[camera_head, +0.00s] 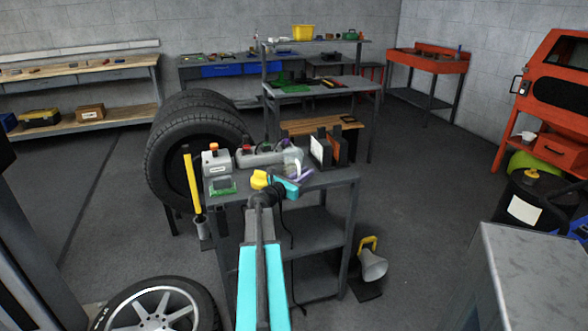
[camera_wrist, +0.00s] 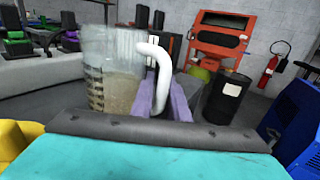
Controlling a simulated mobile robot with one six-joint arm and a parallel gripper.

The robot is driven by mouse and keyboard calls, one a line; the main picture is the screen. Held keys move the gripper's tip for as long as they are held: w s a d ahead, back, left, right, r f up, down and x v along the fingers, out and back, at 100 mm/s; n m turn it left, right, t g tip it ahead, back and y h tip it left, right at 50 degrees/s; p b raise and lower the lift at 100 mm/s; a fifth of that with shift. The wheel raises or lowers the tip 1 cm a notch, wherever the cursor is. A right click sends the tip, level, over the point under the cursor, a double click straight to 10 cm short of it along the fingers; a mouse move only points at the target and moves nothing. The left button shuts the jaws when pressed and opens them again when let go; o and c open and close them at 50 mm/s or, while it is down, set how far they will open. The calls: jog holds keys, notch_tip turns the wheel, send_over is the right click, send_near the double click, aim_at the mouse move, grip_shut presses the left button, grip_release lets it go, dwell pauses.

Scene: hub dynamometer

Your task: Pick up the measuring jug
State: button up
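The measuring jug (camera_wrist: 112,78) is a clear, ribbed vessel with graduation marks and a white handle (camera_wrist: 155,62) on its right side in the wrist view. It looks upright. In the head view the jug (camera_head: 293,158) stands at the cart's top, just beyond my gripper. My gripper (camera_wrist: 168,97) has a teal body and purple fingers, which lie on either side of the lower handle. In the head view my gripper (camera_head: 301,174) is low over the cart top. Whether the fingers press on the handle is unclear. The jug's base is hidden behind my gripper's dark edge.
A yellow object (camera_head: 259,180) lies close left of my gripper. A megaphone (camera_head: 373,265) is on the floor.

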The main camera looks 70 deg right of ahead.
grip_shut()
jog(key=shift+r, duration=0.3)
jog(key=shift+r, duration=1.4)
jog(key=shift+s+a+r, duration=0.1)
jog(key=shift+s+a, duration=0.05)
jog(key=shift+a, duration=0.05)
jog(key=s+a+r+p, duration=0.1)
jog(key=s+a, duration=0.8)
jog(key=a, duration=0.2)
jog(key=shift+a+r, duration=0.25)
jog(key=shift+a, duration=0.05)
jog(key=shift+s+f+p, duration=0.1)
jog(key=shift+s+p, duration=0.1)
jog(key=shift+p, duration=0.4)
dwell(0.5)
